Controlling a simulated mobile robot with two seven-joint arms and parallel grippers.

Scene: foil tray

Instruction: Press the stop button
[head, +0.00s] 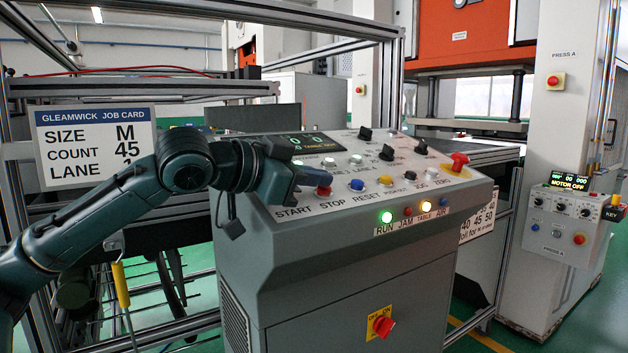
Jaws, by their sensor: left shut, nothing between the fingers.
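The stop button (323,191) is a red cap on the sloped grey control panel (345,205), above the printed word STOP. My left gripper (318,177) comes in from the left and is shut and empty. Its fingertips are right over the stop button and hide its upper part. I cannot tell whether they touch it. The start button's place above the word START is mostly hidden by the gripper. My right gripper is not in view.
Right of it are a blue reset button (357,185), a yellow button (385,180) and a red mushroom knob (458,161). Black knobs stand farther back. The green RUN lamp (386,217) and an amber lamp (425,206) are lit. A job card (95,145) hangs at left.

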